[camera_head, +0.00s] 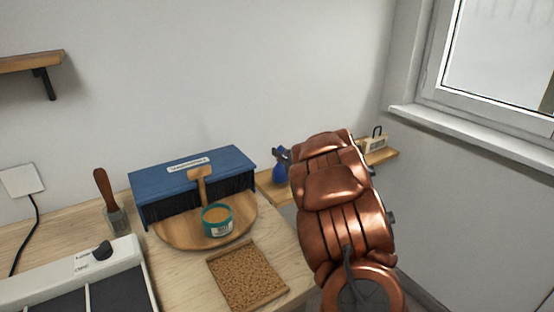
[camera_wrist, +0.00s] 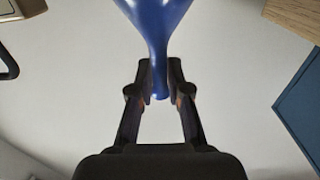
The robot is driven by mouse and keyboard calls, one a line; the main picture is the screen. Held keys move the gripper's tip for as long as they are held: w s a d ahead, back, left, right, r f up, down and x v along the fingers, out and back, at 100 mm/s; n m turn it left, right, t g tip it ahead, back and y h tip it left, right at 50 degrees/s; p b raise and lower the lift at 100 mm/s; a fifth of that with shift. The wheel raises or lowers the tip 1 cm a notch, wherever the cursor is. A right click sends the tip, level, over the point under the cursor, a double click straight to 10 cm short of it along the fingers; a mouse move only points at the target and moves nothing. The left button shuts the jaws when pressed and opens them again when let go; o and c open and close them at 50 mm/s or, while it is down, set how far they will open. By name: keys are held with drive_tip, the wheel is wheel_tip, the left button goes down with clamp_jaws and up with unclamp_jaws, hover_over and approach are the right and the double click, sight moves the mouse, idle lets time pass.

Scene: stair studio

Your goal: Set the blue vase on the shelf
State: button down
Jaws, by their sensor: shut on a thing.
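The blue vase (camera_head: 280,174) shows left of my arm in the head view, at the near left end of a low wooden shelf (camera_head: 382,157). My gripper (camera_head: 284,154) is mostly hidden behind my arm. In the wrist view, my gripper (camera_wrist: 160,92) is shut on the narrow neck of the vase (camera_wrist: 157,30), and the wider body extends out of the top of the picture. I cannot tell whether the vase's base touches the shelf or hangs just above it.
A white block-like object with a black handle (camera_head: 376,143) stands at the shelf's right end. Left of the shelf, a workbench (camera_head: 185,268) holds a blue brush-fronted box (camera_head: 222,163), a teal tin (camera_head: 217,221), a cork-like mat (camera_head: 247,274) and a brush (camera_head: 113,212). A window (camera_head: 500,50) is at right.

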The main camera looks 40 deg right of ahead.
drive_tip(key=shift+f, duration=0.85)
drive_tip(key=shift+f, duration=0.25)
drive_tip(key=c, duration=1.1)
unclamp_jaws()
drive_tip(key=shift+r, duration=0.15)
drive_tip(key=shift+s, duration=0.15)
drive_tip(key=s, duration=1.1)
drive_tip(key=shift+s+a+b, duration=0.3)
drive_tip(key=shift+s+a, duration=0.05)
drive_tip(key=shift+s, duration=0.05)
